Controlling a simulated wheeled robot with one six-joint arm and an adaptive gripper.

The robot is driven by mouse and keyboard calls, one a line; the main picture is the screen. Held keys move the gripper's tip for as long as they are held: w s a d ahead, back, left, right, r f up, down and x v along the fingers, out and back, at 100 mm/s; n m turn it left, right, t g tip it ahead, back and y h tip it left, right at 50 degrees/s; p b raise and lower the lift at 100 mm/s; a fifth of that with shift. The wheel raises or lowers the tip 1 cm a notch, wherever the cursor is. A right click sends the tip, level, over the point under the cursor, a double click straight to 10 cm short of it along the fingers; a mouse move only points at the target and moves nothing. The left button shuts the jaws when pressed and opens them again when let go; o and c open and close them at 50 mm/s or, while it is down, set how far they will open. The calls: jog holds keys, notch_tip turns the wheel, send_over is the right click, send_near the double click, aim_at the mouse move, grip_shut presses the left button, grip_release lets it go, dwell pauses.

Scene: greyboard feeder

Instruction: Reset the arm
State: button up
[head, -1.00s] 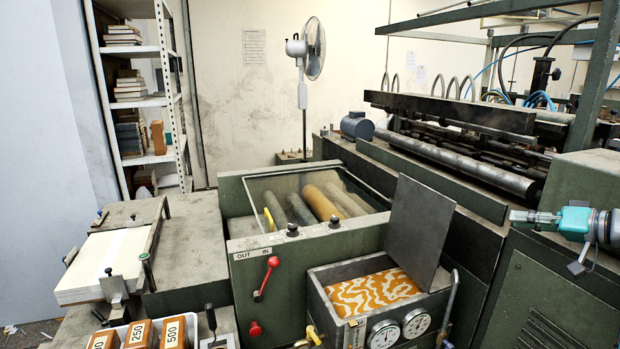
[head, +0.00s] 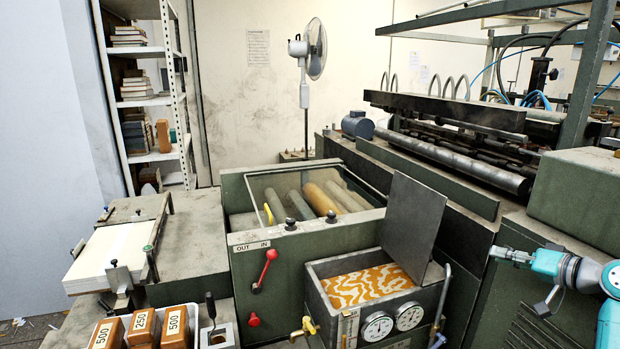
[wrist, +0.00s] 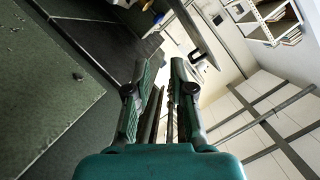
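My gripper (head: 495,253) is at the right side of the head view, in front of the green machine's side and right of the upright dark plate (head: 414,222). It points left in that view. In the wrist view my gripper (wrist: 161,66) shows two dark green fingers with a gap between them, and nothing is held there. The teal wrist of my arm (head: 548,263) shows behind it.
A metal tank (head: 346,268) with orange-and-white marbled contents and two gauges stands front centre. Left of it are a red lever (head: 265,270), a brass tap (head: 305,328) and several numbered brown blocks (head: 141,326). A fan (head: 315,48) stands at the back.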

jog(key=s+a+f+m+h, duration=0.1)
jog(key=s+a+f, duration=0.35)
jog(key=f, duration=0.55)
jog(key=s+a+f+m+h, duration=0.15)
jog(key=s+a+f, duration=0.3)
jog(key=f, duration=0.45)
jog(key=s+a+f+m+h, duration=0.1)
jog(key=s+a+f+h, duration=0.15)
jog(key=a+f, duration=0.55)
jog(key=s+a+f+h, duration=0.15)
jog(key=s+f, duration=0.25)
jog(key=s, duration=0.4)
jog(key=s+a+f, duration=0.3)
jog(key=s+f, duration=0.2)
jog(key=s, duration=0.4)
jog(key=s+a+n+h, duration=0.1)
jog(key=s+a+n, duration=0.15)
jog(key=s, duration=0.85)
jog(key=s+a+r+n+t, duration=0.1)
jog(key=s+a+r+n, duration=0.1)
jog(key=s+r, duration=0.4)
jog(key=s+a+r+n, duration=0.1)
jog(key=s+r+n, duration=0.1)
jog(key=s+r, duration=0.5)
jog(key=s+y, duration=0.1)
jog(key=s, duration=0.3)
jog(key=shift+s+a+r+t, duration=0.3)
jog(key=shift+s+a+t, duration=0.05)
jog(key=shift+s+t, duration=0.05)
